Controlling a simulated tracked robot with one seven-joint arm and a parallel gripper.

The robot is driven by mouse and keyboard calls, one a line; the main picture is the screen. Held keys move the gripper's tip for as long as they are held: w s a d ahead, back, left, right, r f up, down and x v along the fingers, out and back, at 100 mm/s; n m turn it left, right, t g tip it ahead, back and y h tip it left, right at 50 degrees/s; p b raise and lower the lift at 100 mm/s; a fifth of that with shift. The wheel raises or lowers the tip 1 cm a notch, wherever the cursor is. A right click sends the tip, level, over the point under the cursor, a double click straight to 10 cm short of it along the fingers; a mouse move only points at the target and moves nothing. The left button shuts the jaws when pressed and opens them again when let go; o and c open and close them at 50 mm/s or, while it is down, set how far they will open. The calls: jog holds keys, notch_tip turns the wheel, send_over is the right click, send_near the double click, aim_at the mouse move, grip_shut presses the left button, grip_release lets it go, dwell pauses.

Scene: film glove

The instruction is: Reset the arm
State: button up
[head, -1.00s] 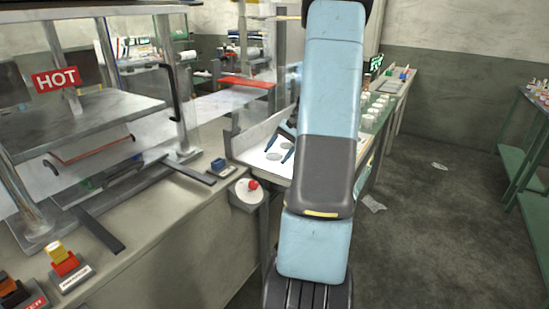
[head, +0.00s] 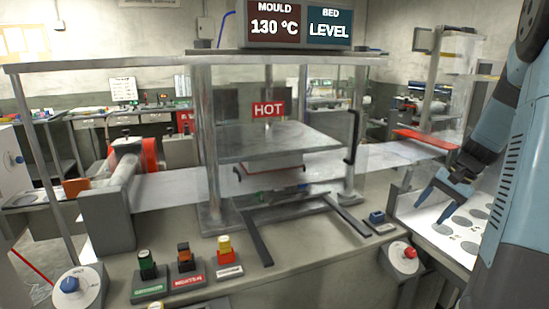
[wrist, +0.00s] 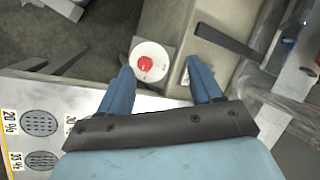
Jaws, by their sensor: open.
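My arm, light blue with dark joints, stands at the right edge of the head view. My gripper (head: 440,195) hangs over the left part of a white lit panel printed with grey dotted discs (head: 466,221). Its two blue fingers are spread with nothing between them. In the wrist view my gripper (wrist: 163,90) points towards a round white housing with a red button (wrist: 145,63), which lies beyond the fingertips and apart from them. The same red button (head: 410,252) shows in the head view on the bench's right end.
A press with a HOT sign (head: 268,109) stands mid-bench, left of my gripper. A clear guard (head: 450,85) rises behind the panel. Green, orange and yellow switches (head: 224,247) line the front. A blue switch (head: 377,217) sits near the panel.

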jog(key=s+a+r+n+h, duration=0.2)
jog(key=s+a+r, duration=0.25)
jog(key=a, duration=0.25)
jog(key=s+a+r+n+h, duration=0.1)
jog(key=s+a+r+n, duration=0.15)
jog(key=a+r, duration=0.3)
jog(key=s+a+r+n+t+h, duration=0.1)
jog(key=s+a+t, duration=0.1)
jog(key=s+a, duration=0.2)
jog(key=s+a+r+n+t, duration=0.2)
jog(key=s+a, duration=0.2)
jog(key=s, duration=0.6)
jog(key=shift+a+h, duration=0.25)
jog(key=shift+h, duration=0.15)
